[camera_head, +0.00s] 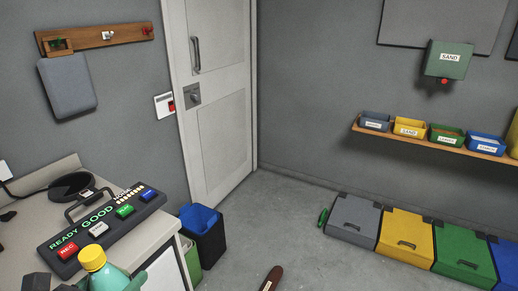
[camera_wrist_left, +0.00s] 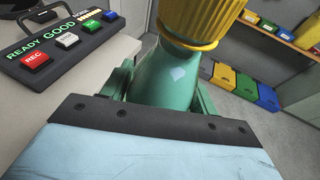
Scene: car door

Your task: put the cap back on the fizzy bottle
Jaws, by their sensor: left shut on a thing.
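The fizzy bottle is green with a pale mark on its side, and it shows close up in the left wrist view (camera_wrist_left: 170,78). In the head view the bottle (camera_head: 108,277) is at the bottom left, cut off by the frame edge. A ribbed yellow cap (camera_head: 92,259) is at its top; in the left wrist view the cap (camera_wrist_left: 202,18) is at the bottle's neck. I cannot tell whether it is fully seated. My left gripper (camera_wrist_left: 163,92) is shut on the bottle below the neck, with a finger at each side. My right gripper is out of view.
A button panel (camera_head: 98,222) with a handle lies on the white counter (camera_head: 28,250) beside the bottle. A dark bin with a blue lid (camera_head: 203,222) stands past the counter. Coloured boxes (camera_head: 404,232) line the right wall. A dark red object (camera_head: 271,279) lies on the floor.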

